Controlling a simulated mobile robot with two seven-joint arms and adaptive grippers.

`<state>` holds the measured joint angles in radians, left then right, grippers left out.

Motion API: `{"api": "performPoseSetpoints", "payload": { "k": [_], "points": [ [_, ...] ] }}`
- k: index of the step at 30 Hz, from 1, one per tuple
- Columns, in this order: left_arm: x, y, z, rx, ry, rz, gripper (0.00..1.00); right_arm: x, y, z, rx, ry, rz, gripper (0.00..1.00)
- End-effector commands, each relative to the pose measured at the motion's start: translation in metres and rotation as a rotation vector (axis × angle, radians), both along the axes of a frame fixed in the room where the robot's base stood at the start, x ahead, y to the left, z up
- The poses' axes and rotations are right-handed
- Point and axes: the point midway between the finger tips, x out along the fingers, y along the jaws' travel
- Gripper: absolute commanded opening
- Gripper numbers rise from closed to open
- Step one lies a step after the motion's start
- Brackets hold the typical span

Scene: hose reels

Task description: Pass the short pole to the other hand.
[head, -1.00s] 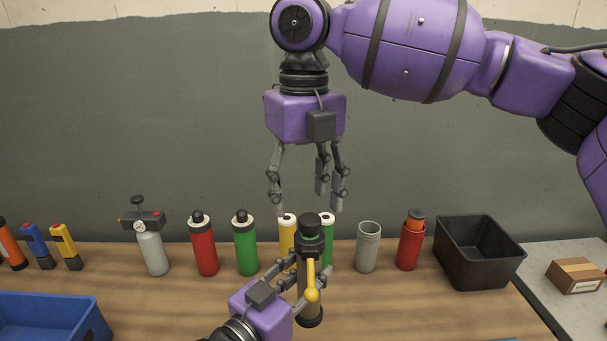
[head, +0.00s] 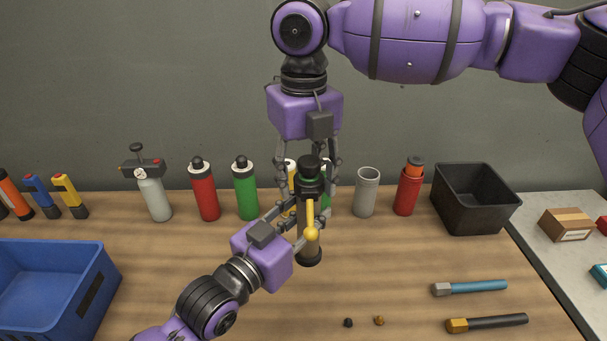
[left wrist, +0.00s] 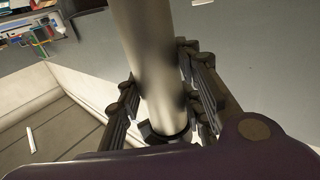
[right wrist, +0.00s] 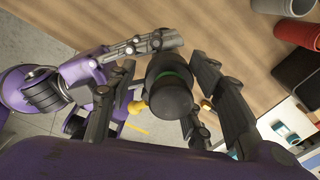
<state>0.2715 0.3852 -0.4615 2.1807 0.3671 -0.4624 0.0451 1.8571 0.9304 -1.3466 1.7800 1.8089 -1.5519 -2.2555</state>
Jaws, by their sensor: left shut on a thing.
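The short pole (head: 303,216) stands upright above the table in the head view, with a black top, a green ring, a yellow-knobbed lever and a black foot. My left gripper (head: 300,224) is shut around its middle from the lower left. The left wrist view shows the pale shaft (left wrist: 152,60) between its fingers. My right gripper (head: 308,186) points down from above, its fingers spread around the pole's upper end. In the right wrist view the black top (right wrist: 170,95) sits between the open fingers, with gaps beside it. Whether any finger touches is unclear.
Behind stand a red bottle (head: 206,194), a green bottle (head: 246,194), a grey cup (head: 366,195) and a red canister (head: 407,193). A black bin (head: 470,210) is at right, a blue bin (head: 60,255) at left. Two tools lie front right; the front middle is mostly clear.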

Motion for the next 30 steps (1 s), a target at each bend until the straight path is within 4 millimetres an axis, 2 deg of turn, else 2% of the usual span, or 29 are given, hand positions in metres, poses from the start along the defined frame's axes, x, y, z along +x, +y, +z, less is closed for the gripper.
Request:
{"api": "performPoseSetpoints", "payload": {
  "k": [1, 9, 10, 11, 15, 25, 30],
  "points": [
    [0.0, 0.0, 0.002, -0.002, -0.004, -0.001, 0.0, 0.0, 0.001, 0.0, 0.002, 0.001, 0.001, 0.35],
    [-0.001, -0.002, 0.002, -0.002, -0.004, -0.003, 0.0, -0.002, 0.003, 0.0, 0.007, 0.004, 0.005, 0.0],
    [-0.001, -0.002, 0.002, -0.003, -0.004, -0.003, 0.0, -0.002, 0.004, 0.0, 0.008, 0.004, 0.006, 0.0],
    [-0.001, -0.002, 0.002, -0.003, -0.004, -0.004, 0.38, -0.002, 0.004, 0.001, 0.008, 0.003, 0.006, 0.0],
    [-0.001, -0.002, 0.002, -0.002, -0.004, -0.003, 0.56, -0.002, 0.003, 0.001, 0.007, 0.002, 0.005, 0.0],
    [-0.001, 0.001, 0.001, 0.0, -0.001, -0.001, 0.56, -0.001, 0.001, 0.001, 0.004, 0.0, 0.002, 0.0],
    [-0.014, 0.013, -0.001, 0.002, -0.001, 0.0, 0.56, 0.0, 0.001, 0.001, 0.003, 0.0, 0.001, 0.0]
  ]
}}
